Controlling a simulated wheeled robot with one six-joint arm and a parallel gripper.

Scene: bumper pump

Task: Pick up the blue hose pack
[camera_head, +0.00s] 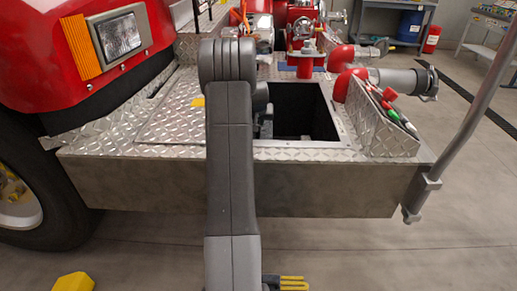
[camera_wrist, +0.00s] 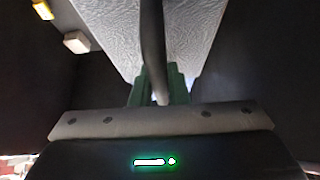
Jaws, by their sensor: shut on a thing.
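In the wrist view my gripper (camera_wrist: 160,94) has its two green fingers close together around a dark, hose-like tube (camera_wrist: 152,45). The tube runs from the top of the picture down between the fingers. It looks dark grey rather than blue, and I cannot tell if it is part of the hose pack. No clearly blue hose pack shows in either view. In the head view my arm hides my gripper. The arm reaches over the bumper to the left side of an open compartment (camera_head: 343,139) with a dark inside.
The diamond-plate bumper deck (camera_head: 178,118) surrounds the opening. A sloped tread-plate box (camera_head: 378,133) with coloured handles and a red-and-silver pipe fitting (camera_head: 395,80) stand right of it. A grey pole (camera_head: 470,115) rises at the right corner. Dark walls flank my gripper in the wrist view.

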